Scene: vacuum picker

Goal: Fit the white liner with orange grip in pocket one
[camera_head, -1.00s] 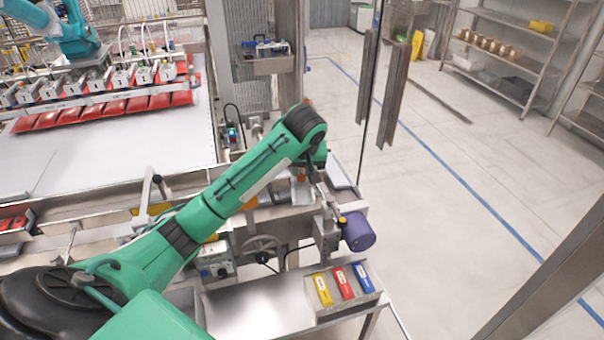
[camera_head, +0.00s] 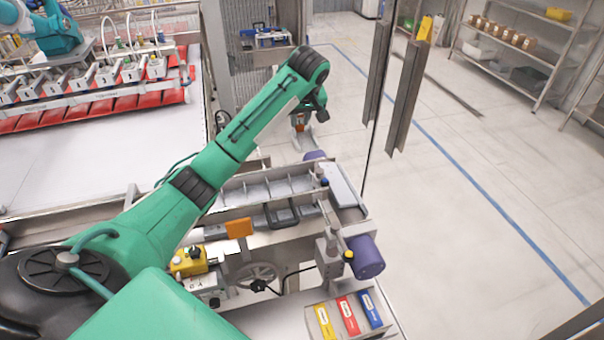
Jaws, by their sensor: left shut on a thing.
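My left arm reaches from the lower left to the middle, and my left gripper (camera_head: 302,118) hangs beyond the far side of the compartment frame. It is shut on a small piece with an orange part, apparently the white liner with orange grip (camera_head: 299,127); the gripper hides most of it. The frame (camera_head: 250,196) has several side-by-side compartments with grey dividers. Which compartment is pocket one cannot be read. The held piece appears apart from the frame. My right gripper is not in view.
An orange block (camera_head: 239,228) stands on the frame's near rail. A handwheel (camera_head: 257,277), a yellow control box (camera_head: 189,262) and a purple cylinder (camera_head: 365,256) are at the near side. Yellow, red and blue pieces (camera_head: 348,314) lie in a tray. Floor on the right is clear.

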